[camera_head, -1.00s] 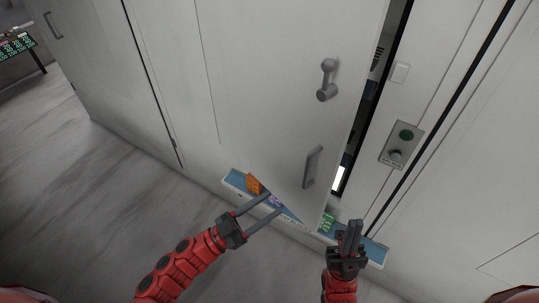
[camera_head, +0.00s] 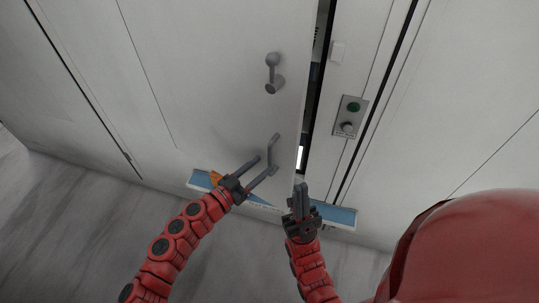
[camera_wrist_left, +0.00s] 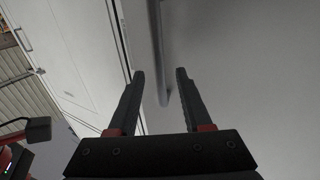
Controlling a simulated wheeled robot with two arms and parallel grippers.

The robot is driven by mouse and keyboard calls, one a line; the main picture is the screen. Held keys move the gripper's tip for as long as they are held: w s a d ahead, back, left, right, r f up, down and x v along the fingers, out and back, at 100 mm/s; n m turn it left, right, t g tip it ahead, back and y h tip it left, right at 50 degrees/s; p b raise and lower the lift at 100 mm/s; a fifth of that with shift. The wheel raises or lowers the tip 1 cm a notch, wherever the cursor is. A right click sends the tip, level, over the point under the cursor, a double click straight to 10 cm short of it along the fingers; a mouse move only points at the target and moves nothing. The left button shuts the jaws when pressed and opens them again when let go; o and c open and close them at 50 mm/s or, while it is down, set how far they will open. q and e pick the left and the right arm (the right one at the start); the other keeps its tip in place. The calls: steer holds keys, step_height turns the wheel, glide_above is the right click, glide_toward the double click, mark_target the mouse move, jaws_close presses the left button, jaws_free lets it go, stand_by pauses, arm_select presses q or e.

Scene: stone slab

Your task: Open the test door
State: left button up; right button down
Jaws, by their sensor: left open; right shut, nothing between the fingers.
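The test door (camera_head: 215,85) is a light grey panel in the head view, standing ajar with a dark gap (camera_head: 314,100) along its right edge. A bar handle (camera_head: 272,152) sits low on the door near that edge, and a knob-like lever (camera_head: 272,74) sits above it. My left gripper (camera_head: 266,164) is open at the lower part of the bar handle. In the left wrist view the bar (camera_wrist_left: 158,60) runs between the open fingers (camera_wrist_left: 160,75); contact cannot be told. My right gripper (camera_head: 301,187) is shut and empty, below the gap near the door's lower right edge.
A blue strip with markings (camera_head: 335,216) lies at the foot of the door. Open grey floor (camera_head: 70,220) is to the left.

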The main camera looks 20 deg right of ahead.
mark_target(270, 159)
arm_select(q)
steer(key=shift+p+x, duration=0.35)
steer(key=shift+x, duration=2)
steer(key=shift+c, duration=0.2)
jaws_close()
steer(key=shift+a, duration=0.1)
